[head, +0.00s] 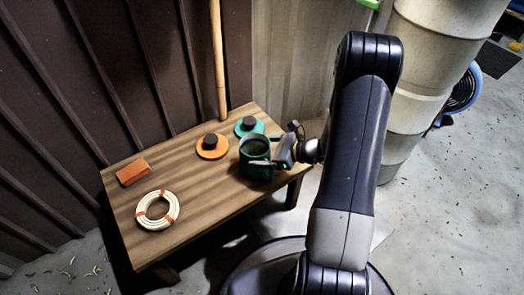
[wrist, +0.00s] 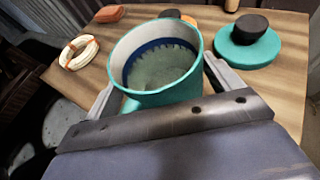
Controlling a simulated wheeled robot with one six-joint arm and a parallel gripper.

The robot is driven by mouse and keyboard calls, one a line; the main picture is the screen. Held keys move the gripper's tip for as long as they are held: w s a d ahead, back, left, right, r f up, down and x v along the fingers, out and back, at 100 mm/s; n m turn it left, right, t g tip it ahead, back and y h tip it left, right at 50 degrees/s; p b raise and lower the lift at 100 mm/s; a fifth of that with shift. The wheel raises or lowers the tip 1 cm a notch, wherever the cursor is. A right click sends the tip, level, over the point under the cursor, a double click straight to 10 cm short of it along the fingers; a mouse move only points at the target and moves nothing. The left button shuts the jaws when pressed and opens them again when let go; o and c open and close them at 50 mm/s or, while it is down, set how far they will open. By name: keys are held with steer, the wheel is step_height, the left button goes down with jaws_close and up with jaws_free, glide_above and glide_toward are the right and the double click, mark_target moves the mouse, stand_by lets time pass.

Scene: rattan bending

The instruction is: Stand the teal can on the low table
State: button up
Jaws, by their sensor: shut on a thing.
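The teal can (head: 256,166) is upright at the right end of the low wooden table (head: 191,186). My gripper (head: 262,163) reaches it from the right and is shut on it. In the wrist view the can (wrist: 165,90) stands between my two fingers, its open top facing up, with a blue band and greyish-green contents inside. Whether the can's base touches the table or hangs just above it, I cannot tell; the base is hidden in the wrist view.
On the table are a teal disc with a black knob (head: 250,127), an orange disc with a black knob (head: 212,147), an orange block (head: 133,172) and a cream coil (head: 157,210). A bamboo pole (head: 218,60) stands behind. The table's front middle is clear.

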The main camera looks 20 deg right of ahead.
steer(key=shift+f, duration=0.15)
steer(key=o, duration=1.9)
steer(key=shift+r, duration=0.2)
steer(key=p+v, duration=0.4)
steer(key=v, duration=0.8)
steer(key=shift+s+p, duration=0.1)
steer(key=shift+p, duration=0.2)
